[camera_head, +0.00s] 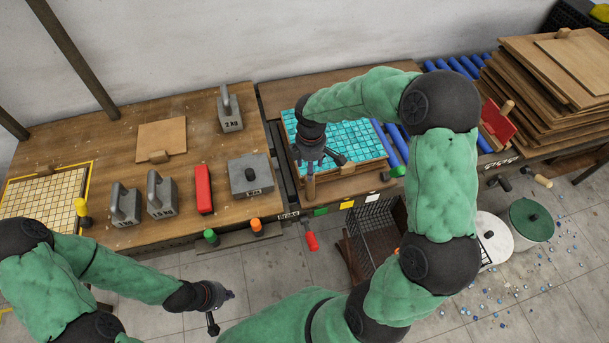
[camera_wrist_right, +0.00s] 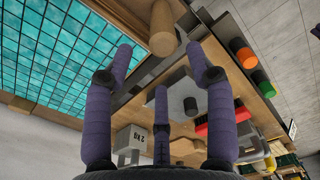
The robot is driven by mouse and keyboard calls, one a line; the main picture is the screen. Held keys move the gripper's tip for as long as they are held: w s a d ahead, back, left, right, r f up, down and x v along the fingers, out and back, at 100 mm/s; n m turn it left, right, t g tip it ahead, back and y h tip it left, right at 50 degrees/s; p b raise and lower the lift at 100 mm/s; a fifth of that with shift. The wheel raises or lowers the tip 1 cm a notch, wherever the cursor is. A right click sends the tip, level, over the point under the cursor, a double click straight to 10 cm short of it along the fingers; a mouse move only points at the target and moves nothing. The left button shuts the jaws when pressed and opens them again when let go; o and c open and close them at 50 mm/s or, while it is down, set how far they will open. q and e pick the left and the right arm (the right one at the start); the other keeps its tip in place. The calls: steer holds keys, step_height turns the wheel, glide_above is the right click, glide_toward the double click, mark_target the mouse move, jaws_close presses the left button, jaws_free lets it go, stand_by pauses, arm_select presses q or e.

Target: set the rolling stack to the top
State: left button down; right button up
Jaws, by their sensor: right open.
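A teal mosaic sheet (camera_head: 350,137) lies on a wooden board with a wooden peg handle (camera_head: 309,187) at its front left, beside blue rollers (camera_head: 394,148). My right gripper (camera_head: 318,165) is above that front left corner, fingers spread and empty. In the right wrist view, the peg handle (camera_wrist_right: 163,35) is beyond the open fingers (camera_wrist_right: 163,75), apart from them, with the teal sheet (camera_wrist_right: 55,50) to the left. A stack of wooden boards (camera_head: 555,75) stands on the rollers at the right. My left gripper (camera_head: 220,308) is open and empty in front of the bench.
Grey weights (camera_head: 161,195), a red block (camera_head: 203,188) and a grey block (camera_head: 250,176) stand on the left bench. Green (camera_head: 211,237) and orange (camera_head: 256,227) knobs line its front. A wire basket (camera_head: 372,232) and bins (camera_head: 530,218) stand below. Small tiles litter the floor.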

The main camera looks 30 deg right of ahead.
mark_target(310, 184)
steer(key=shift+s+f, duration=0.15)
steer(key=shift+f, duration=0.35)
step_height(310, 184, down, 9)
steer(key=b, duration=0.2)
steer(key=shift+f+b, duration=0.2)
steer(key=shift+b, duration=0.15)
jaws_close()
